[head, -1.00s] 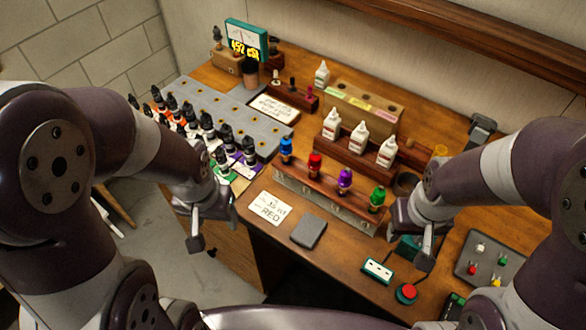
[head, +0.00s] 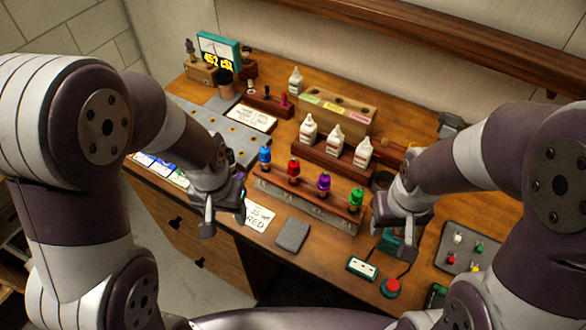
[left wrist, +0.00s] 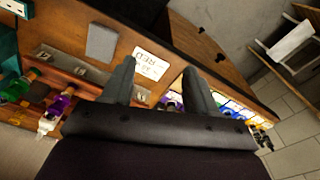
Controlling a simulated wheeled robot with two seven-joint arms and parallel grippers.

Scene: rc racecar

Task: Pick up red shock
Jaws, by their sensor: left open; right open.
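The red shock (head: 293,171) stands upright in a wooden rack (head: 310,205), between the blue shock (head: 265,157) on its left and the purple shock (head: 324,184) on its right. A green shock (head: 356,199) is at the rack's right end. My left gripper (head: 222,217) is open and empty, left of the rack by the table's front edge. In the left wrist view its two fingers (left wrist: 160,85) are spread over a card, and I cannot make out the red shock there. My right gripper (head: 401,226) is open and empty, just right of the rack.
A card reading RED (head: 257,217) and a grey pad (head: 292,234) lie in front of the rack. White bottles (head: 334,140) stand behind it. A power strip (head: 361,268), a red button (head: 390,287) and a grey tray (head: 470,247) are at the right.

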